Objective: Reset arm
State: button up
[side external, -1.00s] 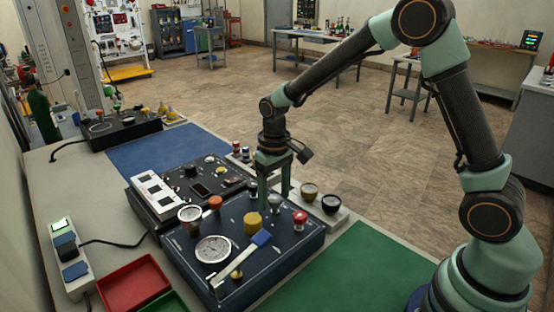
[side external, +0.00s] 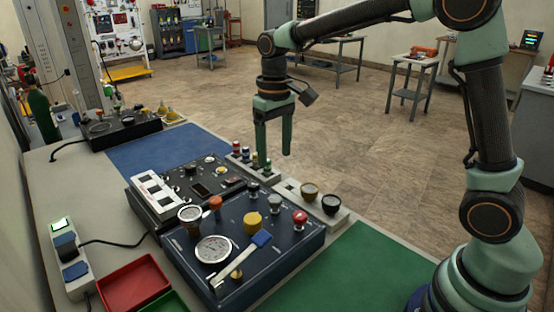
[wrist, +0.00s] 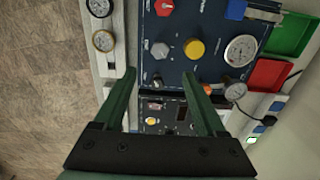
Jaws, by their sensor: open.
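My gripper (side external: 273,150) is open and empty, pointing down above the far edge of the workbench in the side view. In the wrist view, my gripper (wrist: 165,85) shows its two green fingers spread apart, with nothing between them but the panels below. The dark blue trainer panel (side external: 285,250) lies below and nearer the camera. It carries a dial gauge (side external: 213,249), a yellow knob (side external: 252,222), a red knob (side external: 300,217) and a blue-handled lever (side external: 240,257). The panel (wrist: 205,25) also shows in the wrist view. My gripper appears clear of it.
A black panel (side external: 175,205) adjoins the trainer. Small coloured fittings (side external: 237,150) stand in a rack, with two round gauges (side external: 320,195) on a tray beside it. A red bin (side external: 133,285) and power strip (side external: 70,255) sit at the left. The green mat (side external: 330,270) is bare.

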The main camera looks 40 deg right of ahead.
jog(key=shift+r, duration=0.15)
jog(key=s+d+r+t, duration=0.2)
jog(key=s, duration=0.5)
jog(key=s+d+r+t, duration=0.1)
jog(key=s+r+t, duration=0.1)
jog(key=s, duration=0.5)
jog(key=shift+s+d+t, duration=0.25)
jog(key=shift+d+t, duration=0.1)
jog(key=shift+t, duration=0.45)
dwell(0.6)
